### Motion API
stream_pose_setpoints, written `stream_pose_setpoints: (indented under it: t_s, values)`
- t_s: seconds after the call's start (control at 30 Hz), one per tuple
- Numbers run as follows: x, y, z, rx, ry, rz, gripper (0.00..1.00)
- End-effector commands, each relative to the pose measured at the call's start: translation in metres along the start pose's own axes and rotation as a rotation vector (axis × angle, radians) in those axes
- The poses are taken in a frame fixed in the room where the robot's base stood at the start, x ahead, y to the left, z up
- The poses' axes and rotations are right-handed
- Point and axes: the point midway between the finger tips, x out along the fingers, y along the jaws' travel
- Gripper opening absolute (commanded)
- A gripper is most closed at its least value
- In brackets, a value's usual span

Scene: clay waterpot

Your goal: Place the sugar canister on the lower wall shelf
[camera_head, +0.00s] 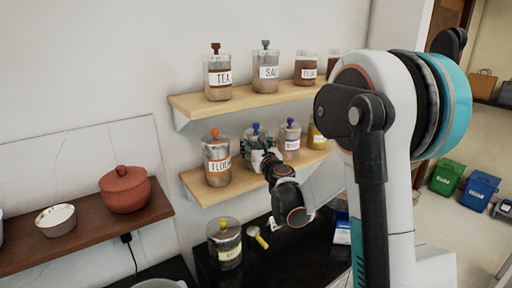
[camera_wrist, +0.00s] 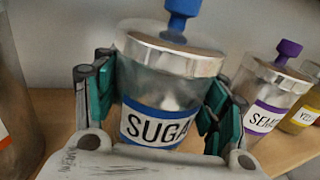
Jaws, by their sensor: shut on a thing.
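The sugar canister (camera_wrist: 160,125) is clear with a metal lid, a blue knob and a blue label. My gripper (camera_wrist: 162,100) is shut on it, with teal finger pads at both sides. In the head view the sugar canister's blue knob (camera_head: 256,128) shows above my gripper (camera_head: 262,158), which hides much of its body. The canister is upright at the lower wall shelf (camera_head: 198,192), between the orange-knobbed flour canister (camera_head: 216,158) and the purple-knobbed canister (camera_head: 290,138). I cannot tell whether its base touches the shelf.
The upper shelf (camera_head: 235,100) above holds several canisters, including tea (camera_head: 217,75). A yellow-labelled canister (camera_head: 319,135) stands right on the lower shelf. Another yellow-knobbed canister (camera_head: 225,243) and a yellow scoop (camera_head: 256,236) are on the dark counter below. A clay pot (camera_head: 125,192) stands left.

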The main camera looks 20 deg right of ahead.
Motion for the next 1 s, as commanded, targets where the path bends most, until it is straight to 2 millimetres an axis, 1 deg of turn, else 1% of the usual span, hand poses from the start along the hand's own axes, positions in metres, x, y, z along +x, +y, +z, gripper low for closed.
stream_pose_setpoints:
  t_s: [0.13,0.27,0.3,0.37,0.4,0.73,0.87,1.0]
  values:
    - [0.000,0.000,0.001,0.000,0.000,0.000,0.00]
    - [0.000,0.000,-0.002,0.000,0.000,0.000,0.00]
    - [0.000,0.000,-0.003,0.000,0.000,0.000,0.68]
    - [0.000,0.000,-0.002,0.000,0.000,0.000,0.81]
    - [0.000,0.000,-0.002,0.000,0.000,0.000,0.86]
    - [0.000,0.000,-0.002,0.000,0.000,0.000,0.86]
    - [0.000,0.000,0.003,0.000,0.000,0.000,0.86]
    - [-0.022,0.000,0.002,0.000,0.000,-0.001,0.86]
